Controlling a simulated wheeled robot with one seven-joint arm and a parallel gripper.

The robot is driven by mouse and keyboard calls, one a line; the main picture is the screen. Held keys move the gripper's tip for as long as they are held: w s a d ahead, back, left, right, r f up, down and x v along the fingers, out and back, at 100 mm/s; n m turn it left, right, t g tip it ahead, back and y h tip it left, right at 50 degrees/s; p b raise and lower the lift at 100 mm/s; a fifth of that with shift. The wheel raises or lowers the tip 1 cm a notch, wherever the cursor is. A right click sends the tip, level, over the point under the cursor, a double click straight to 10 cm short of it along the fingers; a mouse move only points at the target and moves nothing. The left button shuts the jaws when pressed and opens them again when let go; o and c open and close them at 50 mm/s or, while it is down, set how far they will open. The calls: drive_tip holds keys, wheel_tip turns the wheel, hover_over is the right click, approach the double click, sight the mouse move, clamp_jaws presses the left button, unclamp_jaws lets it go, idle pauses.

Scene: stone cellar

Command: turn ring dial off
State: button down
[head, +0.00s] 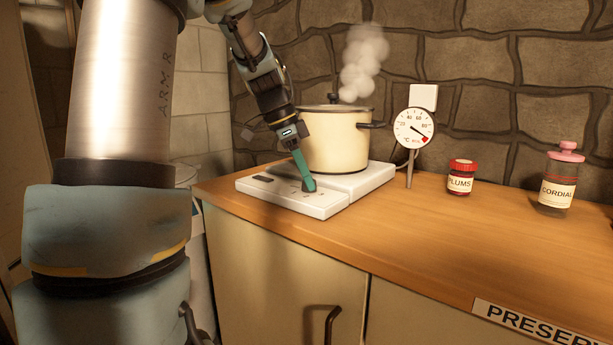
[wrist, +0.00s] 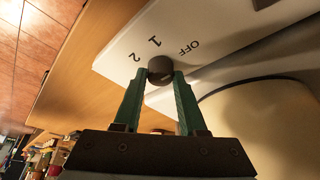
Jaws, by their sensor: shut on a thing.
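The ring dial (wrist: 161,66) is a small dark round knob on the white hotplate's front panel (head: 318,205). The marks OFF, 1 and 2 are printed around it in the wrist view. My gripper (wrist: 160,78) has its two green fingers shut on the knob, one on each side. In the head view my gripper (head: 309,185) reaches down to the panel from above and mostly hides the knob. I cannot tell which mark the knob points to. A cream pot (head: 338,143) with a lid stands on the hotplate, and steam (head: 364,62) rises above it.
A round thermometer gauge (head: 413,129) stands right of the pot. A red-lidded plums jar (head: 461,178) and a pink-lidded cordial jar (head: 558,185) stand farther right on the wooden counter (head: 400,235). The counter's front is clear. A stone wall is behind.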

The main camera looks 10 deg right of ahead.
drive_tip(key=shift+f, duration=0.1)
drive_tip(key=shift+c, duration=2.3)
unclamp_jaws()
drive_tip(key=v, duration=1.1)
drive_tip(key=shift+p, duration=0.35)
